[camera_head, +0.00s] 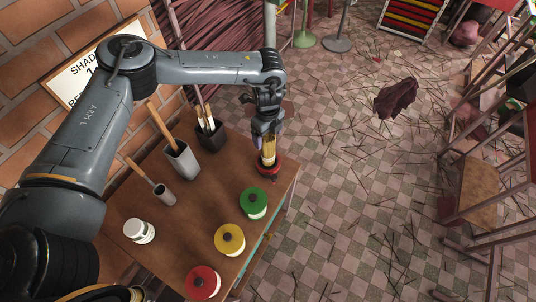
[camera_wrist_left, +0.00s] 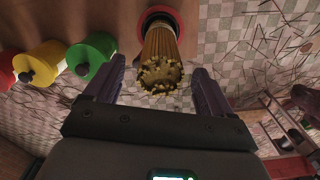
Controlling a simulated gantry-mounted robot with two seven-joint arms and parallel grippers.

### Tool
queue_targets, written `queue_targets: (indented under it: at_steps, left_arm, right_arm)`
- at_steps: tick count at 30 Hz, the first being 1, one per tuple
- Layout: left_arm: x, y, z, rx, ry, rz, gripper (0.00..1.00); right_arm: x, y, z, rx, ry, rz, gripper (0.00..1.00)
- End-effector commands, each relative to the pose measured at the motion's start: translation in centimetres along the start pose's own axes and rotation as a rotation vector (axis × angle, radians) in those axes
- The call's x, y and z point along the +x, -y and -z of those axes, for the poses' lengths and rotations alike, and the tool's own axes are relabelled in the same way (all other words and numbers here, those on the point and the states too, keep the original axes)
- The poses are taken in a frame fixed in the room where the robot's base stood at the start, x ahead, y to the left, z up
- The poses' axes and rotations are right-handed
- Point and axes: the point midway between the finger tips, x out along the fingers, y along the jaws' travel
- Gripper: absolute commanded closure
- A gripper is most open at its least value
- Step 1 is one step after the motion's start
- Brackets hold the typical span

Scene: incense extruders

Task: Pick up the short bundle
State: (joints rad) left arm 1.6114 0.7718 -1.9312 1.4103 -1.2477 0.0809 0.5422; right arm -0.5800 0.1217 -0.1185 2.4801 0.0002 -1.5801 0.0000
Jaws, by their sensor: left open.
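A short bundle of tan sticks (camera_head: 268,154) stands upright in a round red holder (camera_head: 268,170) near the far right corner of the wooden table. In the left wrist view the bundle (camera_wrist_left: 160,45) shows its cut stick ends toward the camera, with the red holder (camera_wrist_left: 159,12) at its base. My left gripper (camera_head: 266,130) is over the bundle's top, fingers pointing down. In the left wrist view the open fingers (camera_wrist_left: 160,84) lie on either side of the bundle's end, with a gap on each side. My right gripper is not in view.
Green (camera_head: 253,203), yellow (camera_head: 229,239) and red (camera_head: 203,282) lidded spools or jars line the table's right edge.

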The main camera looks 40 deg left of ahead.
Motion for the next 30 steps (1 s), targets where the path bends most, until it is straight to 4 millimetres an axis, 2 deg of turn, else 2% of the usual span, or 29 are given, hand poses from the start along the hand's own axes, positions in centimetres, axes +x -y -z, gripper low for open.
queue_targets:
  at_steps: [12, 22, 23, 30]
  left_arm:
    - [4.5, 0.1, 0.0, 0.000, 0.000, -0.001, 0.16]
    - [5.2, 0.1, 0.0, 0.000, 0.000, 0.000, 0.16]
    - [5.2, 0.1, 0.0, 0.000, 0.000, 0.000, 0.18]
    - [5.2, 0.1, 0.0, 0.000, 0.000, 0.000, 0.54]
  right_arm:
    - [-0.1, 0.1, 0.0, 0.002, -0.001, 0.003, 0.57]
    - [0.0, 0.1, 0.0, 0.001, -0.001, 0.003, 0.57]
    - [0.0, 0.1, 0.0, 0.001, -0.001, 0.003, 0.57]
    - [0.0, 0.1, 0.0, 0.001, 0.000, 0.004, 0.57]
